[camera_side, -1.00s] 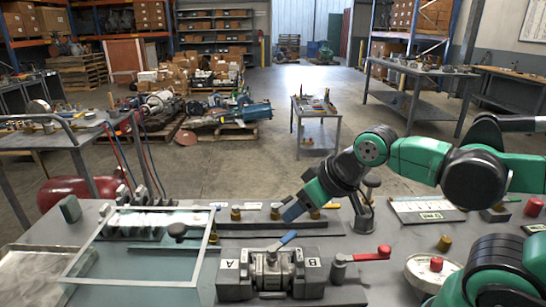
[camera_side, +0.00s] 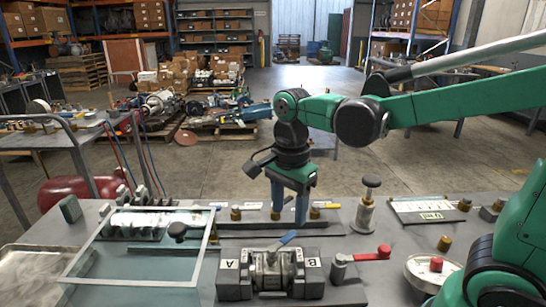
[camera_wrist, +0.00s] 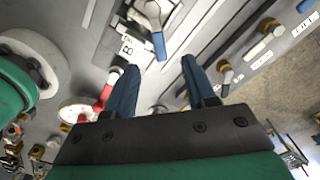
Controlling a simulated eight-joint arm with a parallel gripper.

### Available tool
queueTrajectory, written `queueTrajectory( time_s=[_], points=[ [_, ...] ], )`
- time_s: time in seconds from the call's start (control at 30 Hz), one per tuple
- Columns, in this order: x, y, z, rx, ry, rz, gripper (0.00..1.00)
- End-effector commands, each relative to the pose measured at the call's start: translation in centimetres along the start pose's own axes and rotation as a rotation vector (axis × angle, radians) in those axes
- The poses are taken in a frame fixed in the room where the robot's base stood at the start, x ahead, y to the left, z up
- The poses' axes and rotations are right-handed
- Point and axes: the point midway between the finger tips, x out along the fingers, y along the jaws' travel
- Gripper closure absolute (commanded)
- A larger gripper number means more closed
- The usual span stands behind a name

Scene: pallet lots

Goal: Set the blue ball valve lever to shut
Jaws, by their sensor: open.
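The ball valve (camera_side: 271,270) sits between two grey blocks marked A and B at the front of the bench. Its blue lever (camera_side: 286,238) points diagonally up and to the right, away from the valve stem. My gripper (camera_side: 288,217) points down, open and empty, above and behind the lever. In the wrist view the lever (camera_wrist: 159,46) lies just beyond the gap between my fingertips (camera_wrist: 159,68), apart from both. My fingers hide part of the bench there.
A red-handled lever (camera_side: 371,254) stands to the right of block B. A glass-topped frame (camera_side: 140,255) is at the left. A knobbed post (camera_side: 366,208) and a rail of brass fittings (camera_side: 236,214) lie behind the valve.

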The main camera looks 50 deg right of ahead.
Motion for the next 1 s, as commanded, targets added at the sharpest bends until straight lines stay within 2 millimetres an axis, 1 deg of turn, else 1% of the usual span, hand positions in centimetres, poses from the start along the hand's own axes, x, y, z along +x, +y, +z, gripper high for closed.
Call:
queueTrajectory(
  time_s=[0.2, 0.33, 0.5, 0.73, 0.77, 0.8, 0.87, 0.9, 0.93, 1.0],
  points=[
    [2.7, 0.0, 0.0, -0.003, 0.0, -0.002, 0.51],
    [4.0, 0.0, 0.0, -0.003, 0.0, -0.003, 0.51],
    [4.7, 0.0, 0.0, -0.004, 0.0, -0.004, 0.51],
    [4.8, 0.0, 0.0, -0.004, 0.0, -0.004, 0.51],
    [4.8, 0.0, 0.0, -0.004, 0.0, -0.004, 0.53],
    [4.8, 0.0, 0.0, -0.004, 0.0, -0.004, 0.65],
    [4.7, 0.0, 0.0, -0.004, 0.0, -0.004, 0.82],
    [4.7, 0.0, 0.0, -0.005, 0.0, -0.004, 0.93],
    [4.7, 0.0, 0.0, -0.005, 0.0, -0.004, 1.0],
    [4.7, 0.0, 0.0, -0.005, 0.0, -0.004, 1.0]
  ],
)
